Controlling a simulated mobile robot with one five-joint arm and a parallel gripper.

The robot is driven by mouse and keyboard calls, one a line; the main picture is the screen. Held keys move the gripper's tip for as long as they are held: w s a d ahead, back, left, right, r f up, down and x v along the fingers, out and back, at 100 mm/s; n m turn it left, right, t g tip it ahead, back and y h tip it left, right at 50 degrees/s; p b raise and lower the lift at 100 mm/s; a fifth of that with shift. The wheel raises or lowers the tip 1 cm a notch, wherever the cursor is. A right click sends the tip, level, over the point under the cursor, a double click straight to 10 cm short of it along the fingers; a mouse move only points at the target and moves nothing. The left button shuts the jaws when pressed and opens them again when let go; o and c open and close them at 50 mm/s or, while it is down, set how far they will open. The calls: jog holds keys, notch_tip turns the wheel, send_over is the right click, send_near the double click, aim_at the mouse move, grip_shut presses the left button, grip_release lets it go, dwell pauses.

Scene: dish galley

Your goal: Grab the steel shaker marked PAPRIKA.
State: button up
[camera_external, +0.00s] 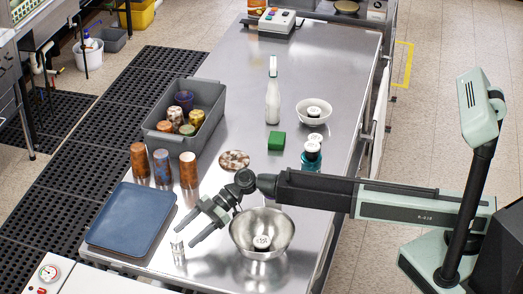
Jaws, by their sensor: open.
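A small steel shaker (178,247) stands upright near the front edge of the steel table, right of the blue tray. Its marking is too small to read. My gripper (186,237) is open, with its fingers pointing down and left at the shaker. The fingertips are close to the shaker's top; I cannot tell whether they touch it. Another small item with a pale, marked top (262,242) sits inside a steel bowl (245,222) right of my gripper. A similar one (314,111) is in a white bowl (327,120) farther back. Their markings are unreadable too.
A blue tray (131,218) lies left of the shaker. Several patterned tumblers (162,167) stand behind it, near a grey bin (205,94) holding more. A green block (277,141), a white bottle (273,100) and a teal container (311,158) stand mid-table. The far table is mostly clear.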

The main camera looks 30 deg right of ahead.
aim_at(177, 243)
jog(key=b+x, duration=0.2)
jog(key=x, duration=0.3)
jog(key=shift+w+f, duration=0.1)
jog(key=shift+f, duration=0.05)
grip_shut()
notch_tip(177, 243, up, 10)
jog(key=p, duration=1)
jog(key=shift+r, duration=0.25)
jog(key=shift+f, duration=0.1)
